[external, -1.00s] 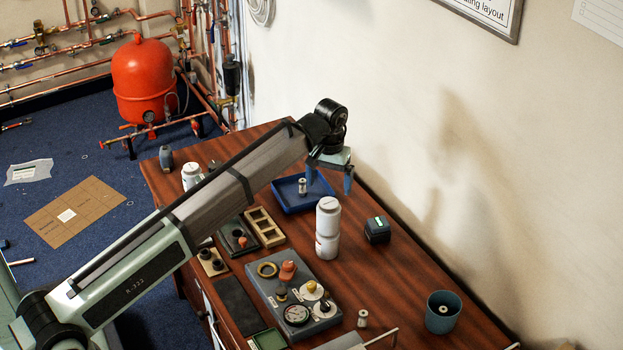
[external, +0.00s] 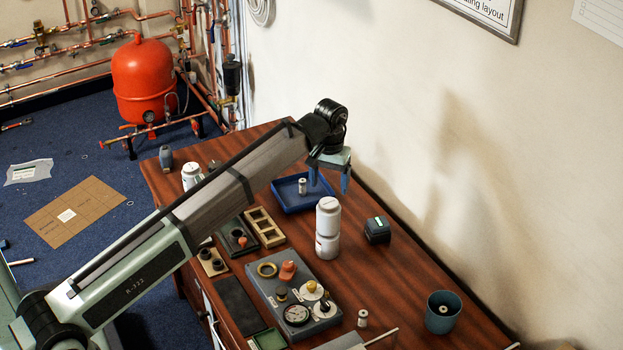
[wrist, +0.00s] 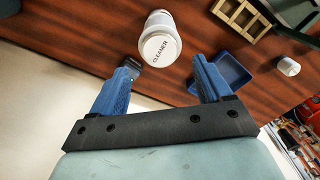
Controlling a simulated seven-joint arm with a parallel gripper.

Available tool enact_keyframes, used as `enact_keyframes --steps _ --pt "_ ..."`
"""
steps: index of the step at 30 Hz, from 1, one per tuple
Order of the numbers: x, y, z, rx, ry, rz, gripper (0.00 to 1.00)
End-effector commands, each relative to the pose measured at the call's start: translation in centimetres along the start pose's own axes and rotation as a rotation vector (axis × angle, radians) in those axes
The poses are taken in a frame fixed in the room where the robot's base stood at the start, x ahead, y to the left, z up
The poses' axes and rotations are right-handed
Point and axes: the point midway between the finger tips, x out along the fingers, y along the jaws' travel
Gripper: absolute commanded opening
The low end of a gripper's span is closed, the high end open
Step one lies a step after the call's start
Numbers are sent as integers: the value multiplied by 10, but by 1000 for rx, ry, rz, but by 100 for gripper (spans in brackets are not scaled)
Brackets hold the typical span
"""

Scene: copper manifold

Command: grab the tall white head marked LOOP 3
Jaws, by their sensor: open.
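I cannot read LOOP 3 on anything. Another small white piece (external: 362,318) stands near the front of the bench. My gripper (external: 330,180) is open and empty, pointing down above the bench behind the stacked tubs. In the wrist view its blue fingers (wrist: 165,62) are spread apart.
A dark box (external: 377,231) stands right of the stacked tubs. A wooden rack (external: 265,227) and a grey panel (external: 272,291) with a gauge lie left and in front. A blue-grey cup (external: 443,312) stands at right. The wall borders the bench's right side.

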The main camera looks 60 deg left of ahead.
Motion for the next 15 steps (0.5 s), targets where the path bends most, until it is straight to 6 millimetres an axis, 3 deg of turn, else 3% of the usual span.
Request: enact_keyframes --steps 4,7,11,15 --pt "3 -10 -9 -34 2 -3 78" --pt "9 -34 -28 -116 9 -8 78" --pt "22 -86 -64 -287 24 -19 78" --pt "39 -152 -102 -495 44 -32 78"
